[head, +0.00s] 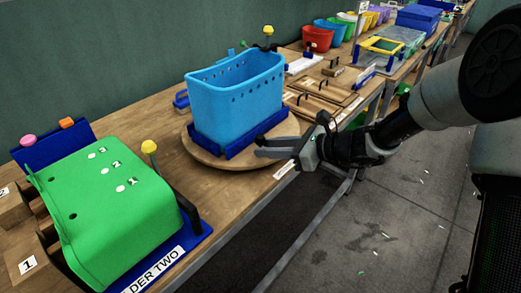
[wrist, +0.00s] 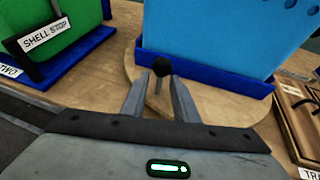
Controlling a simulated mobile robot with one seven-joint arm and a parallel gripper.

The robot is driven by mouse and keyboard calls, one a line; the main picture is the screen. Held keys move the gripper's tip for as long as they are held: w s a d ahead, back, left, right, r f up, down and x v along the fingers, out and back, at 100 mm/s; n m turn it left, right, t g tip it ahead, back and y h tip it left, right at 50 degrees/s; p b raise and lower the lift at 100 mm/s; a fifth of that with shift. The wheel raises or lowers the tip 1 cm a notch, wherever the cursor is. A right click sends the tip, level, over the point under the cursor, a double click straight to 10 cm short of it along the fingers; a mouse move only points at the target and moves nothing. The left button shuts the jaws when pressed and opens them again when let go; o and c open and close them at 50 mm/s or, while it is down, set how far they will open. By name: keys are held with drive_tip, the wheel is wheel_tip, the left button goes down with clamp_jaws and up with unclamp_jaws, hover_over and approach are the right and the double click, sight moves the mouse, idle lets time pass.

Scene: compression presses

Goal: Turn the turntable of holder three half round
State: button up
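The turntable (head: 205,150) is a round wooden disc on the bench. A blue tray (head: 240,148) on it carries a light blue perforated bin (head: 235,95). In the wrist view, the turntable (wrist: 215,108) has a black ball knob (wrist: 161,67) on a short post near its front rim. I cannot make out the knob in the head view. My gripper (head: 258,147) reaches in over the front rim. In the wrist view, my gripper (wrist: 160,80) is open, its fingers on either side of the knob's post, with small gaps showing.
Holder two with a green shell (head: 110,205) stands at left, with a black handle (head: 186,212) close to the turntable. Wooden boards with black handles (head: 318,105) lie at right. Colored bins (head: 318,40) stand farther back. The floor in front is open.

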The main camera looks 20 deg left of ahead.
drive_tip(key=shift+x, duration=1.55)
drive_tip(key=shift+c, duration=0.3)
clamp_jaws()
drive_tip(key=shift+r, duration=0.1)
